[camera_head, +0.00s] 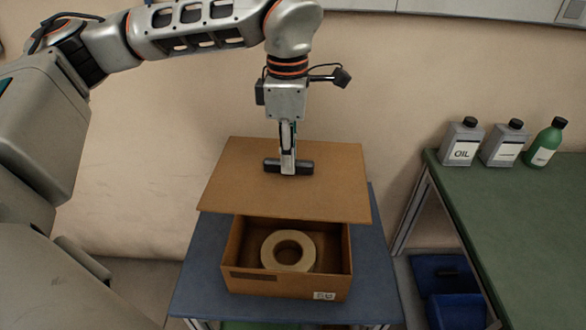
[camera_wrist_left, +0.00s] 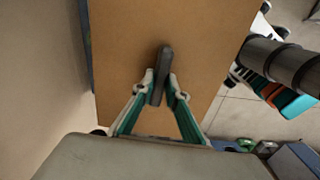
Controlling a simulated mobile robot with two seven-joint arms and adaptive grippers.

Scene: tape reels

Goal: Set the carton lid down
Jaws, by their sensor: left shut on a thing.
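The carton lid (camera_head: 330,195) is a flat brown board with a dark bar handle (camera_head: 302,167) on top. My left gripper (camera_head: 288,168) is shut on this handle from above. In the left wrist view the fingers (camera_wrist_left: 161,85) close on the handle (camera_wrist_left: 165,60), with the lid (camera_wrist_left: 120,40) below. The open brown carton (camera_head: 285,284) stands on a blue-topped table and holds a pale tape reel (camera_head: 308,251). The lid covers the carton's back part in the head view, and its front part shows open. The lid looks raised above the carton. My right gripper is not in view.
The blue table top (camera_head: 375,270) has bare strips beside the carton. A green bench (camera_head: 520,220) at the right carries two grey bottles (camera_head: 463,143) and a green bottle (camera_head: 547,143). Blue bins (camera_head: 445,280) are below it. A beige wall is behind.

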